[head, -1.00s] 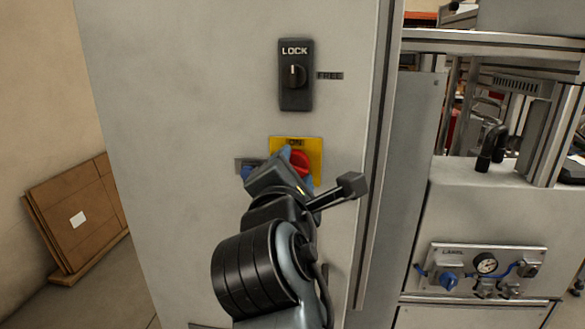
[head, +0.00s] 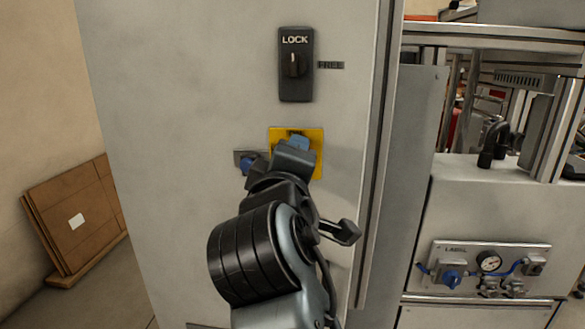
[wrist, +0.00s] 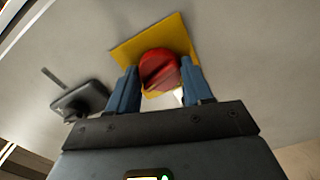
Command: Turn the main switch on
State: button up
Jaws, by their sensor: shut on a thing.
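The main switch is a red round knob (wrist: 158,68) on a square yellow plate (head: 314,166), mounted on the grey cabinet front. In the wrist view the knob sits between the two blue fingers of my gripper (wrist: 160,74), which are closed on its sides. A dark slot or ridge runs slantwise across the knob. In the head view my gripper (head: 297,143) covers the knob and the middle of the plate's upper edge, so the ON marking is hidden. Which position the switch is in cannot be told.
A black LOCK selector (head: 295,64) is above the yellow plate, with a FREE label at its right. A blue knob (head: 254,164) on a small grey plate is close at the left. Brown boards (head: 75,220) lean at the left.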

jog(key=shift+f+m+b, duration=0.1)
jog(key=shift+m+b, duration=0.5)
jog(key=shift+m, duration=1)
jog(key=o, duration=1)
jog(key=shift+o, duration=0.2)
jog(key=s+b, duration=0.1)
jog(key=s, duration=0.6)
jog(key=shift+s, duration=0.4)
jog(key=shift+a, duration=0.1)
